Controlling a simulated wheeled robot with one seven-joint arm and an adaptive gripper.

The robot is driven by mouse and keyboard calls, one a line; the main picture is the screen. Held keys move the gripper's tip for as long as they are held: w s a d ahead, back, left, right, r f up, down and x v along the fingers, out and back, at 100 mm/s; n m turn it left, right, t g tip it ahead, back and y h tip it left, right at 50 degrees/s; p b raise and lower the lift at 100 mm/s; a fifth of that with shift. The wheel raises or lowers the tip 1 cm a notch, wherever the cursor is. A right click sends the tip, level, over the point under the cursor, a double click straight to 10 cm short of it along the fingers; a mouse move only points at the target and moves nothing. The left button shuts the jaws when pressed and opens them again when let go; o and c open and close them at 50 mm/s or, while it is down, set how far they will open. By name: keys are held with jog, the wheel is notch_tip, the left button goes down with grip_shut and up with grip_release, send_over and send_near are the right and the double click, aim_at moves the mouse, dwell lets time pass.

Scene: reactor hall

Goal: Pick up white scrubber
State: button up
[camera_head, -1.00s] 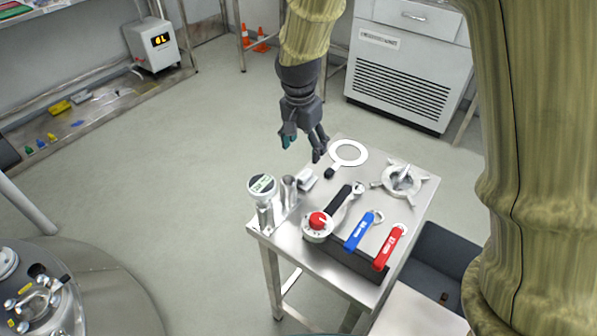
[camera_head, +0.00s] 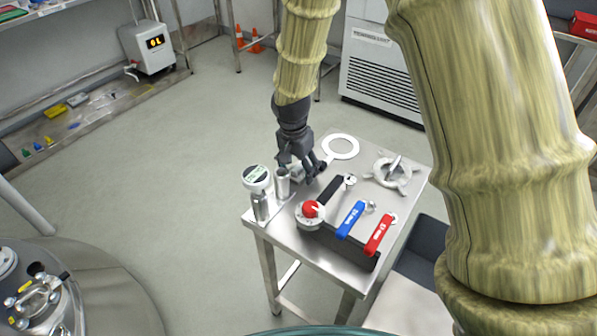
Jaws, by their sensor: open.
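A small whitish block (camera_head: 297,172), which looks like the white scrubber, sits at the back left of the steel table (camera_head: 285,232), just behind a metal cup. It is small and partly covered by my gripper. My gripper (camera_head: 300,167) is open and points down right at the block, its fingers spread to either side of it. I cannot tell whether the fingers touch it.
A gauge (camera_head: 257,179) and the metal cup (camera_head: 282,184) stand close in front.

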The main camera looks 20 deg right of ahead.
aim_at(299, 166)
jog(key=shift+s, duration=0.15)
jog(key=shift+c, duration=0.2)
jog(key=c, duration=1)
jog(key=shift+c, duration=0.2)
jog(key=shift+r, duration=0.1)
notch_tip(299, 166, up, 10)
jog(key=shift+f, duration=0.1)
